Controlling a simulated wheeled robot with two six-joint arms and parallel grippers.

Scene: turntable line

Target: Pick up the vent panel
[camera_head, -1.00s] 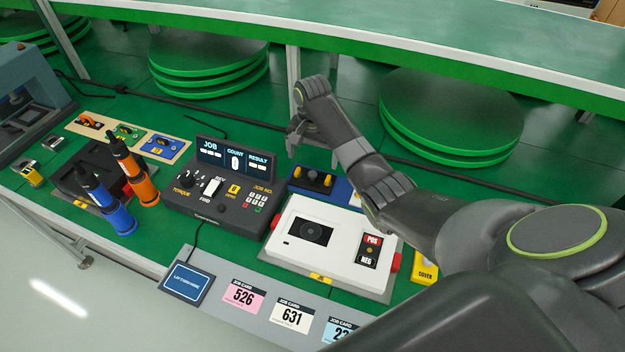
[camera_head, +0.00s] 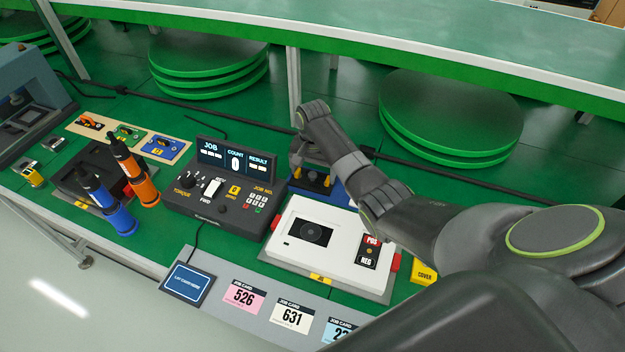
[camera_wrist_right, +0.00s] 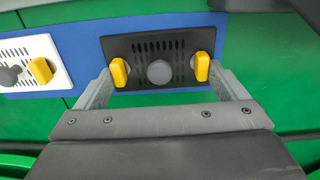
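The vent panel (camera_wrist_right: 160,72) is a black slotted plate with a round grey knob in the middle and a yellow clip at each side. It lies on a blue mat (camera_wrist_right: 88,50). In the head view the panel (camera_head: 312,184) is partly hidden by my right gripper (camera_head: 311,172). In the right wrist view my right gripper (camera_wrist_right: 162,88) is open, its grey fingers spread wide towards the panel's left and right ends. Nothing is held between them; I cannot tell whether they touch the panel. My left gripper is not in view.
A white panel (camera_wrist_right: 28,62) with a yellow clip lies left of it in the wrist view. A control box (camera_head: 225,185), a white fixture (camera_head: 325,240) and two screwdrivers (camera_head: 108,210) stand nearby. Green discs (camera_head: 450,115) are stacked behind.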

